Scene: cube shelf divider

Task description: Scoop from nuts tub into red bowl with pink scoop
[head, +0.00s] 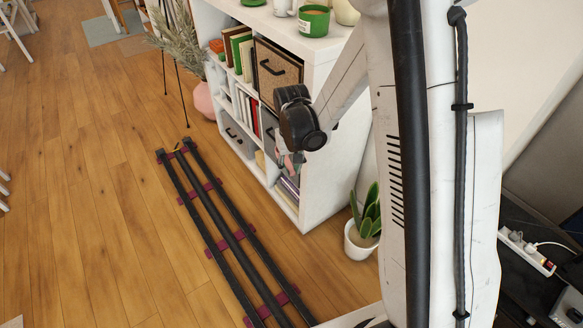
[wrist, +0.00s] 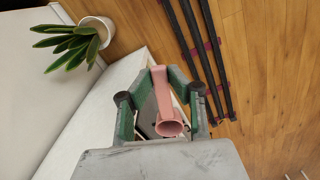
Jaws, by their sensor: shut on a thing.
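My gripper (wrist: 162,82) is shut on the pink scoop (wrist: 164,95), with the green-edged fingers on either side of its handle. The scoop's round, open end (wrist: 169,129) lies toward the gripper's palm in the wrist view and looks empty. In the head view my gripper (head: 291,160) hangs beside the white shelf's front, and only a little pink shows between its fingers. I can make out neither the nuts tub nor the red bowl in either view.
The white cube shelf (head: 337,148) holds books and drawers, with a green candle (head: 314,21) and jars on top. A potted plant (head: 362,232) stands at its near end. Dark rails (head: 222,225) run along the floor. The wooden floor at left is largely clear.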

